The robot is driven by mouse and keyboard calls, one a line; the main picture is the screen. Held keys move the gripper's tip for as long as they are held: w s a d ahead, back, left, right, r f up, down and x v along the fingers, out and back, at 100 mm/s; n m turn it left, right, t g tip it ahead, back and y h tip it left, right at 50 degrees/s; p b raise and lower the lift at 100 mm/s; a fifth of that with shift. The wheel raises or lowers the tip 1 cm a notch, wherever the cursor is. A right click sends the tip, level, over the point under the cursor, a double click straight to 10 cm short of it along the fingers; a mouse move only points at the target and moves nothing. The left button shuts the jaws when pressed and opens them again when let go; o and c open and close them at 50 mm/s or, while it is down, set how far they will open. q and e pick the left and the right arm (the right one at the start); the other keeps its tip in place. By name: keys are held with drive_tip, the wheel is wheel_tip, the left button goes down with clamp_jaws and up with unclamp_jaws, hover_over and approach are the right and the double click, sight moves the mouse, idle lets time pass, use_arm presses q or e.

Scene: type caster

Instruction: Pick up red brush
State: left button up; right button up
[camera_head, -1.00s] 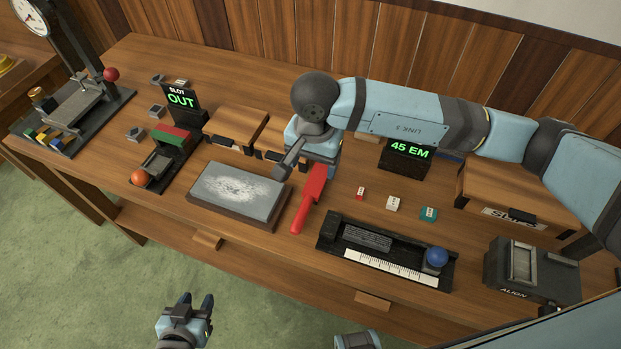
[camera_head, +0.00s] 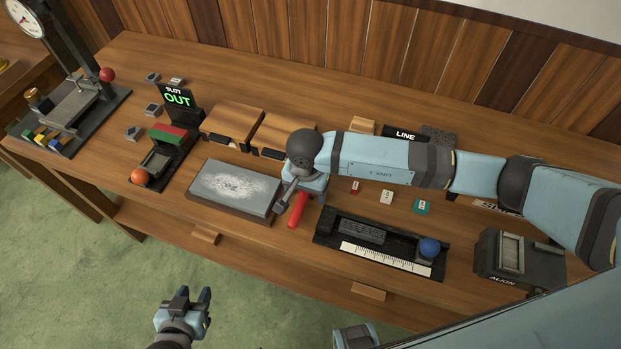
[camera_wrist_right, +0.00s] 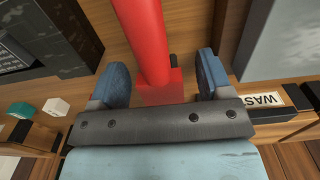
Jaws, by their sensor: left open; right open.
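The red brush (camera_head: 298,211) lies on the wooden bench, just right of the grey stone slab. In the head view only its handle shows; the rest is hidden under my right arm. In the right wrist view the brush (camera_wrist_right: 150,45) runs between the two blue fingers of my right gripper (camera_wrist_right: 170,80). The gripper is open, with a gap on each side of the brush. In the head view my right gripper (camera_head: 303,194) is seen from above, over the brush. My left gripper (camera_head: 186,300) is open and empty, low in front of the bench.
A grey slab (camera_head: 232,190) lies left of the brush. A black tray with a ruler and blue ball (camera_head: 380,243) is to the right. Small coloured blocks (camera_head: 387,197) sit behind it. Two wooden boxes (camera_head: 232,125) stand behind the slab.

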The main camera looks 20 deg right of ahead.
drive_tip(key=shift+f, duration=0.35)
drive_tip(key=c, duration=1.2)
drive_tip(key=shift+o, duration=0.2)
drive_tip(key=shift+r, duration=0.1)
wheel_tip(320, 180, up, 20)
drive_tip(key=b, duration=0.2)
drive_tip(key=shift+b, duration=0.3)
drive_tip(key=shift+o, duration=1.3)
